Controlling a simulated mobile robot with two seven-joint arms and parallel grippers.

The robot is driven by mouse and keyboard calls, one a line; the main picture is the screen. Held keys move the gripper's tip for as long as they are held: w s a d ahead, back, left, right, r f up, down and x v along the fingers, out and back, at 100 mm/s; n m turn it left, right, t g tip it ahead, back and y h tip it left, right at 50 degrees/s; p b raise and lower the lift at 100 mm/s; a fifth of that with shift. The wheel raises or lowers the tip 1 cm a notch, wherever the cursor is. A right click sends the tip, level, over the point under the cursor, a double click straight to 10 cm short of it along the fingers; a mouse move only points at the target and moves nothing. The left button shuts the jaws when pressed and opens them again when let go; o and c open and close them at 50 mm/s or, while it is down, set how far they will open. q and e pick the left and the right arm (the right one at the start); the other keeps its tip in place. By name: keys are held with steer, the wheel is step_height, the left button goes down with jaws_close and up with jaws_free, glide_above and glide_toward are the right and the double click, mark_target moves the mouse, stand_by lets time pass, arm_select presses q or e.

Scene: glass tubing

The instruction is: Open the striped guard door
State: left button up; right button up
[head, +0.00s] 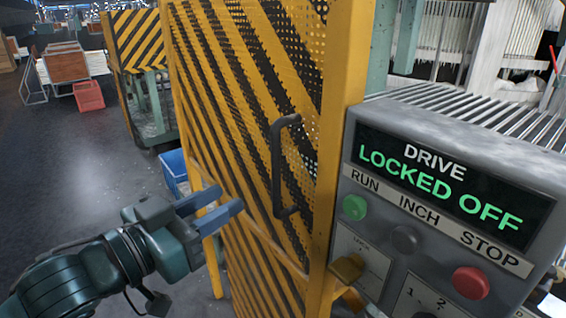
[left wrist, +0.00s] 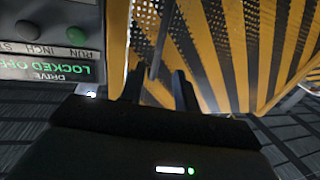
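The striped guard door (head: 240,130) is a perforated yellow and black panel, standing upright beside the control box. I cannot tell whether it sits fully closed. Its dark bar handle (head: 280,165) is upright near the door's right edge. My left gripper (head: 228,200) is open and empty, left of the handle and apart from it in the head view, its fingers pointing toward the door. In the left wrist view the two dark fingers (left wrist: 158,85) are spread, with the striped door (left wrist: 230,50) beyond them and a dark bar (left wrist: 160,42) ahead. My right gripper is not in view.
A grey control box (head: 460,170) reads "DRIVE LOCKED OFF" and stands close to the door's right. A blue bin (head: 175,172) stands behind my gripper. Open floor lies left.

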mark_target(273, 172)
arm_select(q)
steer(key=p+x, duration=0.2)
steer(key=x, duration=1)
steer(key=shift+w+d, duration=0.1)
steer(key=shift+d, duration=0.1)
jaws_close()
